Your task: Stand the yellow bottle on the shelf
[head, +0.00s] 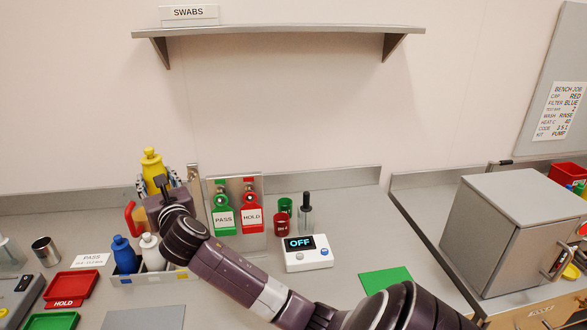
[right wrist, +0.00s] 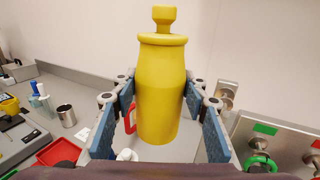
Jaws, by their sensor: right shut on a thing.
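The yellow bottle (head: 152,163) is upright in my right gripper (head: 155,185), above the caddy at the left of the bench. In the right wrist view the yellow bottle (right wrist: 160,90) stands between the two blue finger pads, with its narrow cap up. My right gripper is shut on it; my wrist hides its lower part in the head view. The shelf (head: 280,32) is on the wall, higher and to the right of the bottle. Its front edge shows, and no bottle is seen on it. My left gripper is not in view.
The caddy (head: 153,280) holds a blue bottle (head: 124,252) and a white bottle (head: 151,250). Hanging PASS and HOLD tags (head: 250,218) are right of the gripper. A display box (head: 306,254) and grey cabinet (head: 505,235) stand farther right. The wall below the shelf is clear.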

